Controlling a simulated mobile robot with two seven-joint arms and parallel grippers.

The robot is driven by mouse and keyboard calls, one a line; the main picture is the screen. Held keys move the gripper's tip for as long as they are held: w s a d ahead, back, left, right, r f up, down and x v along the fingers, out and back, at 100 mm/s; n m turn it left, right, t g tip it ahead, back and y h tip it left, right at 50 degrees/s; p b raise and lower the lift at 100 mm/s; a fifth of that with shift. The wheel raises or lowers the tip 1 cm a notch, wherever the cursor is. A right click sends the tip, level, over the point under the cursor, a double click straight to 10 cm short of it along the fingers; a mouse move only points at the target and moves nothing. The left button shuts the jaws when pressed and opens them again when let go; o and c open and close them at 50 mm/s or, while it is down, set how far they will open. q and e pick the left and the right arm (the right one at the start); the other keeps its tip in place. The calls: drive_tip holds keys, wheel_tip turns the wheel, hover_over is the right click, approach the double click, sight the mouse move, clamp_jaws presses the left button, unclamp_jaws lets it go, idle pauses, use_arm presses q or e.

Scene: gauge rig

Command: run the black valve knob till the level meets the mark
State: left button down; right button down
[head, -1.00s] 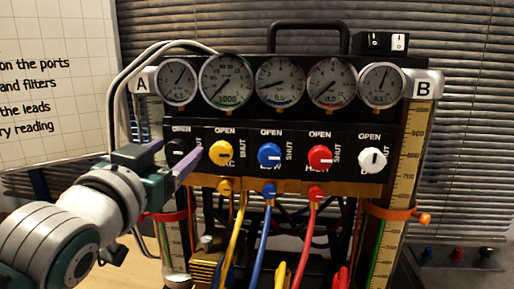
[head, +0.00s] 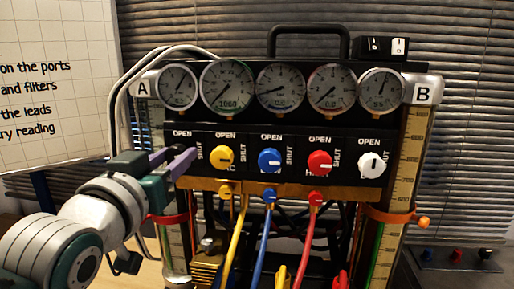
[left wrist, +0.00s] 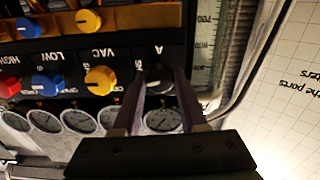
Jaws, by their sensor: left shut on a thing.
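The black valve knob (left wrist: 160,84) sits at the end of the valve row, under the gauge nearest label A. My left gripper (head: 178,153) is shut on it, one purple finger on each side. In the left wrist view the gripper (left wrist: 160,74) straddles the knob, and the fingers hide part of it. Sight tube A (head: 176,240) has a red ring (head: 168,218) around it and is partly behind my arm. Sight tube B (head: 386,240) has a scale, an orange ring (head: 394,215) and a green strip low down. I cannot tell the exact levels. My right gripper is out of view.
Yellow (head: 221,156), blue (head: 269,160), red (head: 319,162) and white (head: 371,165) knobs share the panel. Several gauges (head: 281,88) sit above. Yellow, blue and red hoses hang below. A whiteboard (head: 55,80) stands at left.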

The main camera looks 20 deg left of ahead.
use_arm(q)
drive_tip(key=n, duration=0.3)
drive_tip(key=shift+p, duration=0.35)
drive_tip(key=shift+c, duration=2.2)
unclamp_jaws()
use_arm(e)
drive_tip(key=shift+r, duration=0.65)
use_arm(q)
drive_tip(key=b+v, duration=0.1)
drive_tip(key=v, duration=0.9)
drive_tip(key=shift+b, duration=0.4)
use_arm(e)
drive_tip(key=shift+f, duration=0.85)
use_arm(q)
drive_tip(key=shift+w, duration=0.1)
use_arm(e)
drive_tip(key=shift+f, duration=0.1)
